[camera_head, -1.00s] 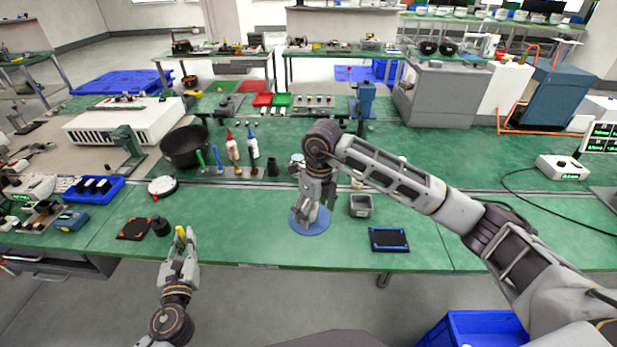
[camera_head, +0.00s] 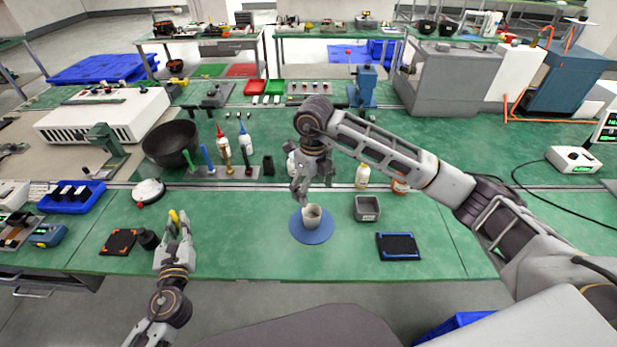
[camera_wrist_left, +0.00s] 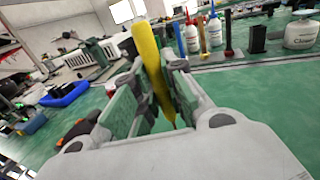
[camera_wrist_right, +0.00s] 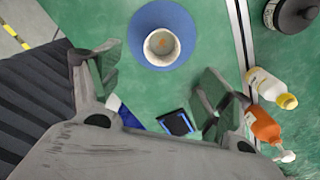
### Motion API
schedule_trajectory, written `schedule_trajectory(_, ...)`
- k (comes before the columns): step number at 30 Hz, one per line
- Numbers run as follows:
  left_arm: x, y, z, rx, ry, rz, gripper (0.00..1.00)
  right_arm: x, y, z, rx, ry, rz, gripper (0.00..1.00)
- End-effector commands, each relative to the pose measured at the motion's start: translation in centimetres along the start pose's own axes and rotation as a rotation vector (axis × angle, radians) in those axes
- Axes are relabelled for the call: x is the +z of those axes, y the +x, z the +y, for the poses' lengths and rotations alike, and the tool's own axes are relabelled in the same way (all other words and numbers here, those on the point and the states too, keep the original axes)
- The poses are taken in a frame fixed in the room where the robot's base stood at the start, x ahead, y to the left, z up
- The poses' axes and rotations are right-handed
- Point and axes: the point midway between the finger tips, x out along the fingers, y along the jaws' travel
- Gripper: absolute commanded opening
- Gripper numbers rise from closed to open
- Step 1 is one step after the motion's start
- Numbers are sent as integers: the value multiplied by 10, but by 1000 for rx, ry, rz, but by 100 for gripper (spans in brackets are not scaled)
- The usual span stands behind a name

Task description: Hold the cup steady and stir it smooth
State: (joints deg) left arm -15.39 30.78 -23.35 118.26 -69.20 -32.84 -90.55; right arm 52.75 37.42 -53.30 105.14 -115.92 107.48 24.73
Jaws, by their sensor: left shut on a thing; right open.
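A small pale cup (camera_head: 312,217) stands upright on a round blue mat (camera_head: 308,237) near the table's front edge. In the right wrist view, the cup (camera_wrist_right: 161,47) shows an orange-brown spot inside, and the mat (camera_wrist_right: 190,24) surrounds it. My right gripper (camera_head: 313,190) is open and empty, above and behind the cup, apart from it. Its spread fingers (camera_wrist_right: 155,82) also show in the right wrist view. My left gripper (camera_head: 180,232) is shut on a yellow stick (camera_head: 174,217) at the front left, well away from the cup. The stick (camera_wrist_left: 147,52) tilts between its fingers.
A grey square bin (camera_head: 367,209) and a blue-edged dark tray (camera_head: 398,246) lie right of the mat. A tool rack (camera_head: 222,172) with bottles stands behind. A black jar (camera_head: 147,239) and an orange-marked dark pad (camera_head: 119,241) are left of my left gripper. Green table between is clear.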

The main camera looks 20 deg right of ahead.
Motion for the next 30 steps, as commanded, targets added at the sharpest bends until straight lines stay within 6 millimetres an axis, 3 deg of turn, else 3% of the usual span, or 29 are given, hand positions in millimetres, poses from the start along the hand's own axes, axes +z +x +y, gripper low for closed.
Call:
schedule_trajectory(20,0,0,0,0,0,0,0,0,2,0,1,0,1,78)
schedule_trajectory(30,3,0,0,0,0,0,0,0,27,0,1,1,2,78)
